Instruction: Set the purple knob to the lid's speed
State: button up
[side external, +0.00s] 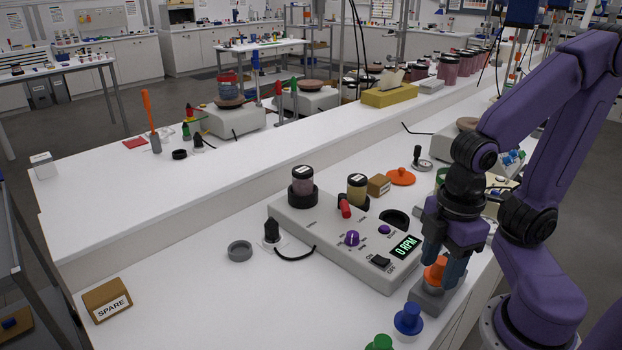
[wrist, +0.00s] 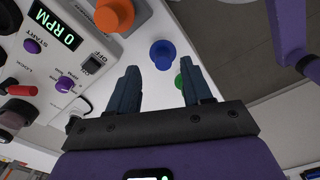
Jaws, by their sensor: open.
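The purple knob (side external: 352,238) stands on the grey control box (side external: 330,250); it also shows at left in the wrist view (wrist: 65,84). A smaller purple button (side external: 384,230) sits by the START label. The display (side external: 405,247) reads 0 RPM. A dark-lidded jar (side external: 303,180) and a yellowish jar (side external: 357,190) stand at the box's back, with white labels on their lids too small to read. My gripper (side external: 445,278) is open, to the right of the box, with an orange knob visible near its fingers. In the wrist view nothing sits between the fingertips (wrist: 158,78).
The orange knob (wrist: 115,15) on a grey block, a blue knob (side external: 408,318) and a green knob (side external: 380,343) stand near the front edge. A red handle (side external: 345,208) rises from the box. A SPARE box (side external: 107,300) lies at left.

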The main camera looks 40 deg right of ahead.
dwell(0.5)
jog(key=o, duration=0.7)
jog(key=shift+w+a, duration=0.1)
jog(key=shift+o, duration=1.3)
jog(key=w+a+r+m, duration=0.2)
jog(key=w+r+m, duration=0.1)
jog(key=w+m, duration=0.3)
jog(key=shift+w+a+r+m+y, duration=0.3)
jog(key=shift+w+m+y, duration=0.1)
jog(key=shift+w, duration=0.45)
jog(key=w+d+r+m+t, duration=0.1)
jog(key=w+r+m, duration=0.4)
jog(key=w+m, duration=0.45)
jog(key=w+d+r+m+t, duration=0.1)
jog(key=w+d+r+m, duration=0.2)
jog(key=w+d+m, duration=0.25)
jog(key=w+d+r+m+t+y, duration=0.1)
jog(key=w+d+r+m, duration=0.1)
jog(key=w+d+m, duration=0.3)
jog(key=w+d+r+m+t, duration=0.1)
jog(key=w+d+r+m, duration=0.25)
jog(key=w, duration=0.35)
jog(key=d+x, duration=0.1)
jog(key=x, duration=1)
jog(key=shift+d, duration=0.1)
